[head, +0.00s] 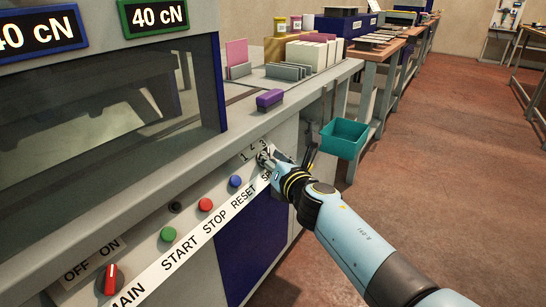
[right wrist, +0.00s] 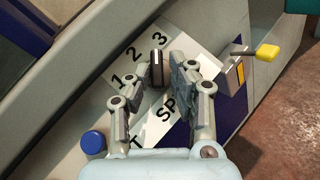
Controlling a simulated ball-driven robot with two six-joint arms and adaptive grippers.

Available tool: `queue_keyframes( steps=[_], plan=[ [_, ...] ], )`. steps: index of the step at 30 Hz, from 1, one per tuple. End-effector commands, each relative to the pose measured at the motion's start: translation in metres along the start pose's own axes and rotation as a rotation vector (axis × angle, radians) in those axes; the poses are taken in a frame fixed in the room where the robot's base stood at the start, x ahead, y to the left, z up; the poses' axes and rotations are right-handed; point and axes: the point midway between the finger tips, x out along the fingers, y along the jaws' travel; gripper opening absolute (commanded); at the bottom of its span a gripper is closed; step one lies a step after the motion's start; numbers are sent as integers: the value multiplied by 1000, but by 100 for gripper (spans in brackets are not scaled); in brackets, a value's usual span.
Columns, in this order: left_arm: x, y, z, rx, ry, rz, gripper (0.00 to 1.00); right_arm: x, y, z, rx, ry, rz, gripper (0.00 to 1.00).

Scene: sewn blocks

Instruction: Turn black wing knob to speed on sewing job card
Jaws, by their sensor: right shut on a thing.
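The black wing knob (right wrist: 157,69) stands on a white dial plate (right wrist: 190,38) marked 1, 2 and 3, on the sloped front panel. Its white line points roughly toward the 3; the exact setting is hard to tell. My right gripper (right wrist: 164,76) is shut on the knob, one finger on each side. In the head view, my right gripper (head: 264,157) reaches the far end of the panel and mostly hides the knob. The label below, starting "SP", is partly covered. I cannot make out a readable job card. My left gripper is not in view.
A blue button (head: 236,181), a red button (head: 205,205), a green button (head: 168,234) and a red main switch (head: 110,279) line the panel. A yellow-handled part (right wrist: 266,51) sticks out close to my right gripper. A teal bin (head: 343,137) hangs beyond.

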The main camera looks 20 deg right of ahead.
Motion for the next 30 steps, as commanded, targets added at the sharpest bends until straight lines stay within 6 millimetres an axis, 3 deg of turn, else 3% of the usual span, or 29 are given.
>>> queue_keyframes(
  steps=[1, 9, 10, 13, 30],
  plan=[
    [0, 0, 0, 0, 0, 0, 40, 3, 8, 5, 10, -8, 15, 0],
    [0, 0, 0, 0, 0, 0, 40, 3, 8, 6, 10, -10, 15, 0],
    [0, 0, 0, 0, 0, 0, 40, 3, 8, 6, 10, -10, 15, 24],
    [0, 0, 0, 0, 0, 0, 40, 3, 8, 6, 8, -10, 14, 37],
    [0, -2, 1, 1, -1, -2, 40, 2, 4, 4, 2, -7, 7, 37]
  ],
)
